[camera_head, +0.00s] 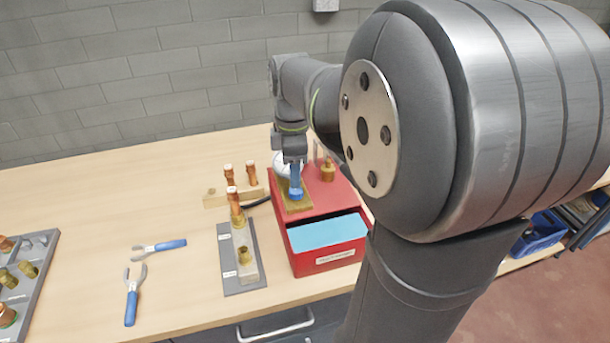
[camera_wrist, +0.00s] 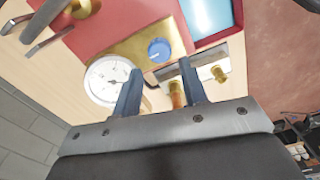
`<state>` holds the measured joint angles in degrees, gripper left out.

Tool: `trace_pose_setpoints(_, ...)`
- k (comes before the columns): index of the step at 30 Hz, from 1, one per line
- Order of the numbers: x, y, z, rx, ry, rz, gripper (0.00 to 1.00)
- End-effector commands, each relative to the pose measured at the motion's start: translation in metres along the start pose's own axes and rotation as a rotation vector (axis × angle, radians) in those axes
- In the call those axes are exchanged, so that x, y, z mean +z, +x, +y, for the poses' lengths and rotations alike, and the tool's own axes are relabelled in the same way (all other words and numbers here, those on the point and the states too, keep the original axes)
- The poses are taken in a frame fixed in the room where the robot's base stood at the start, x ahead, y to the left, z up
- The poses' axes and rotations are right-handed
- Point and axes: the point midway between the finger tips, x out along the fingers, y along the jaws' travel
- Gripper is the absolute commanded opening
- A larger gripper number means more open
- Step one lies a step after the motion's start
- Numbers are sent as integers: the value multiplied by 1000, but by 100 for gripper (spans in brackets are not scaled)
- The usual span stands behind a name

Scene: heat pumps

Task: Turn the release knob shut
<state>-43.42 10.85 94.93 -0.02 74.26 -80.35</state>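The blue release knob (camera_wrist: 158,50) sits on a brass plate (camera_wrist: 128,48) on top of the red box (camera_head: 322,205). In the head view, the knob (camera_head: 296,194) shows just below my fingers. A round white gauge (camera_wrist: 108,80) stands beside the plate and is partly covered by a finger in the wrist view. My gripper (camera_wrist: 160,66) is open, with its two dark blue fingers apart and nothing held between them. The knob appears just past the fingertips, centred between them. I cannot tell whether they touch it. My gripper (camera_head: 294,178) points down in the head view.
The red box has an open front with a light blue panel (camera_head: 325,232). A brass fitting (camera_head: 327,172) stands on its back right. A grey plate (camera_head: 231,274) with copper and brass fittings lies to its left. Pliers (camera_head: 132,295) lie on the wooden table.

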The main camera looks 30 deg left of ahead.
Motion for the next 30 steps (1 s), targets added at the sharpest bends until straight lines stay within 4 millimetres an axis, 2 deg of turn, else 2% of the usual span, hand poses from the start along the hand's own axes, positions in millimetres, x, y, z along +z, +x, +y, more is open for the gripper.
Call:
trace_pose_setpoints(3,0,23,-1,-3,0,-1,39)
trace_pose_setpoints(9,0,44,0,0,1,0,39)
trace_pose_setpoints(20,0,49,0,1,1,0,39)
trace_pose_setpoints(25,0,49,0,1,1,0,8)
trace_pose_setpoints(30,0,49,0,0,5,0,7)
